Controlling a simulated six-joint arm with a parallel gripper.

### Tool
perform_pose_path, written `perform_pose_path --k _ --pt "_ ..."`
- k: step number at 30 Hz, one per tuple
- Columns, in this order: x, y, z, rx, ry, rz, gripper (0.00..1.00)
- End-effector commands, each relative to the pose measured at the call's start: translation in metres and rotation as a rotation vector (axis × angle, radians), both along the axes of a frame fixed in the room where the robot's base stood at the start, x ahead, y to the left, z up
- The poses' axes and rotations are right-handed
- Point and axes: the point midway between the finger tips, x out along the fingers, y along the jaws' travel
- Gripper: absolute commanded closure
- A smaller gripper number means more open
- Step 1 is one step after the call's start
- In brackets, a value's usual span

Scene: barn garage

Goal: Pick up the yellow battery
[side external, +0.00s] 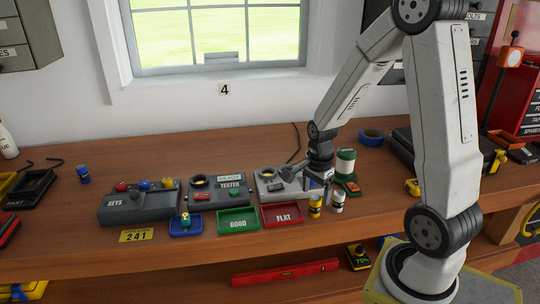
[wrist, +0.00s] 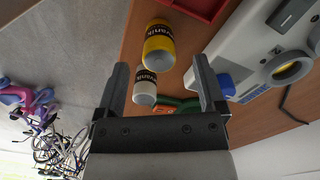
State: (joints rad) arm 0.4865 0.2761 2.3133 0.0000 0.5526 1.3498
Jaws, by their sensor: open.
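The yellow battery (side external: 315,206) stands upright on the workbench, just right of the red FLAT tray, in the side view. It also shows in the wrist view (wrist: 159,45), ahead of the fingertips. A white battery (side external: 338,202) stands close to its right; in the wrist view the white battery (wrist: 145,88) lies nearer, between my fingers in the picture. My gripper (side external: 317,186) is above the bench beside the batteries. In the wrist view my gripper (wrist: 160,75) is open, with nothing held between its two grey fingers.
The red FLAT tray (side external: 282,214) and green GOOD tray (side external: 238,220) sit left of the batteries. A grey device (side external: 270,184) stands behind the FLAT tray. Another blue battery (side external: 83,174) stands far left. Bench space in front is narrow.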

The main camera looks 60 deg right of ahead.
Motion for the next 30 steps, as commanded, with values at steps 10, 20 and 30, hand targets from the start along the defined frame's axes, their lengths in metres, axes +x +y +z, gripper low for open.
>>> perform_pose_path --k 10,20,30 --pt "-0.001 0.0 -0.018 0.002 0.003 0.0 0.11" --pt "-0.002 -0.001 -0.047 0.001 0.002 0.0 0.11" --pt "-0.001 -0.001 -0.052 0.0 0.0 0.0 0.11"
